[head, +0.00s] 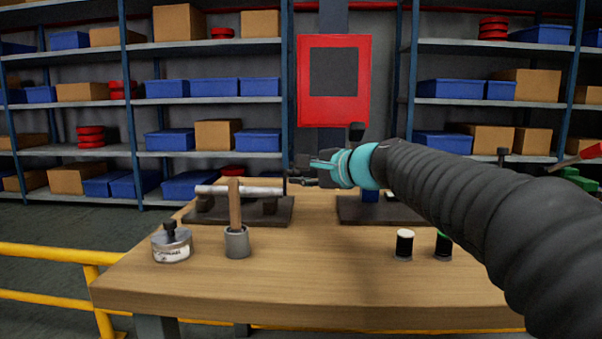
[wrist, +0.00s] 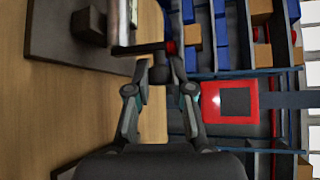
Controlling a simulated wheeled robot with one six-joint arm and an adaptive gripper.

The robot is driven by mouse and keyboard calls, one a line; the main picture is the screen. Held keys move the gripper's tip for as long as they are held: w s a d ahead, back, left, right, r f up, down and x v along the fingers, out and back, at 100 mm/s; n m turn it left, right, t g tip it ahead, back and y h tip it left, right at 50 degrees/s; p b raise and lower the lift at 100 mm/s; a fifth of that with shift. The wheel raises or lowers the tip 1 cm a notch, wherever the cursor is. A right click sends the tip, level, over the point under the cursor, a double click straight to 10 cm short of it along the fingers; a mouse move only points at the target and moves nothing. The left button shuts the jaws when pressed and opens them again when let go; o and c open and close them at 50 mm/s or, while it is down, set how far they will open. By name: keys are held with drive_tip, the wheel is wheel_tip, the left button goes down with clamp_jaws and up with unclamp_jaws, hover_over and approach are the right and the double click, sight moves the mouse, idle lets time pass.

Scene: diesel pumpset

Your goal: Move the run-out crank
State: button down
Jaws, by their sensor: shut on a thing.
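The run-out crank (wrist: 133,48) is a dark bar with a dark grip, at the end of a silver shaft (wrist: 123,18) in the wrist view. My gripper (wrist: 160,72) is shut on the dark grip of the crank. In the head view, my gripper (head: 315,172) is beyond the right end of the silver shaft (head: 238,190), above the table's back part. The shaft lies level on dark supports on a dark base plate (head: 272,212). The crank is small and partly hidden by my gripper there.
On the wooden table (head: 320,275) stand a round tin (head: 171,247), a grey cup (head: 237,243) with a wooden handle upright in it, and two small dark containers (head: 404,246) at the right. Another dark plate (head: 375,212) lies under my arm. Shelves stand behind.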

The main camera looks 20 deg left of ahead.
drive_tip(key=b, duration=0.2)
drive_tip(key=shift+s+f+b, duration=0.1)
drive_tip(key=shift+f+b, duration=0.2)
drive_tip(key=shift+s+r+n+t+b, duration=0.15)
drive_tip(key=shift+n+t+b, duration=0.2)
drive_tip(key=shift+b, duration=0.75)
drive_tip(key=shift+r, duration=0.1)
drive_tip(key=c, duration=1)
unclamp_jaws()
drive_tip(key=shift+d, duration=0.15)
